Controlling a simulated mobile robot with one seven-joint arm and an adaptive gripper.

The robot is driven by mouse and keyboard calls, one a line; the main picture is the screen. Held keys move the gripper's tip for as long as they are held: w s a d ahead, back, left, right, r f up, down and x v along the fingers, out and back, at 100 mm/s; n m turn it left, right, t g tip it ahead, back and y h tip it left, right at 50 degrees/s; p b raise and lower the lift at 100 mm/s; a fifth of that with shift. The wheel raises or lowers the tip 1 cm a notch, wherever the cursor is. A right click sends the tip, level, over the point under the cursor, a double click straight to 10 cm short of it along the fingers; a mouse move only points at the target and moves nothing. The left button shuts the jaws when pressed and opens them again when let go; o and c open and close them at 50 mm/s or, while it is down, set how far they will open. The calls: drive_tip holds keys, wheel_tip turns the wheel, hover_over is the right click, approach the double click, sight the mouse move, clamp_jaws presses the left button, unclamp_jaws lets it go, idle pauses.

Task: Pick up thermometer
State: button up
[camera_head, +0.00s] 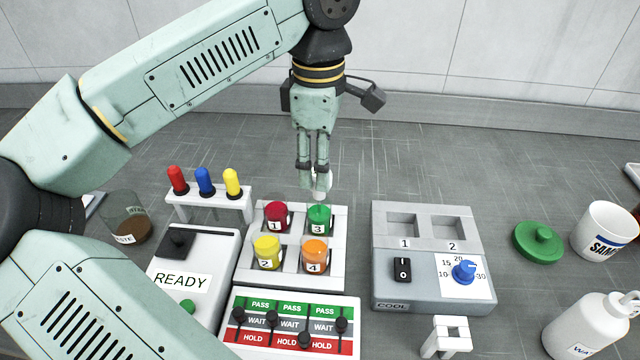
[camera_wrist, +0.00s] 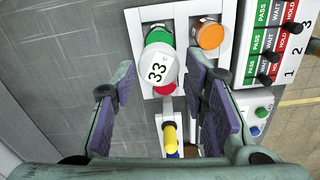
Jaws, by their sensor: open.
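The thermometer (camera_wrist: 160,68) shows in the wrist view as a round white face reading 33 °C, just above the green-topped vial. In the head view, a small pale piece at my fingertips (camera_head: 322,183) appears to be it, above green vial 3 (camera_head: 319,217). Its lower part is mostly hidden. My gripper (camera_head: 313,170) points down over the back of the vial rack. In the wrist view my gripper (camera_wrist: 160,80) has its two pads wide apart, one on each side of the thermometer face. I see no clear contact.
The white rack (camera_head: 292,282) also holds red, yellow and orange vials. Red, blue and yellow handles stand on a stand (camera_head: 210,212) to the left. A grey two-slot unit (camera_head: 425,295) is right of the rack. A PASS/WAIT/HOLD slider panel (camera_head: 290,325) lies in front. Floor behind is clear.

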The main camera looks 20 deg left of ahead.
sight(318, 196)
wheel_tip(318, 196, down, 6)
drive_tip(key=b, duration=0.3)
drive_tip(key=shift+w+b, duration=0.1)
drive_tip(key=shift+b, duration=0.25)
drive_tip(key=shift+c, duration=0.2)
drive_tip(key=c, duration=0.7)
drive_tip(key=shift+r, duration=0.1)
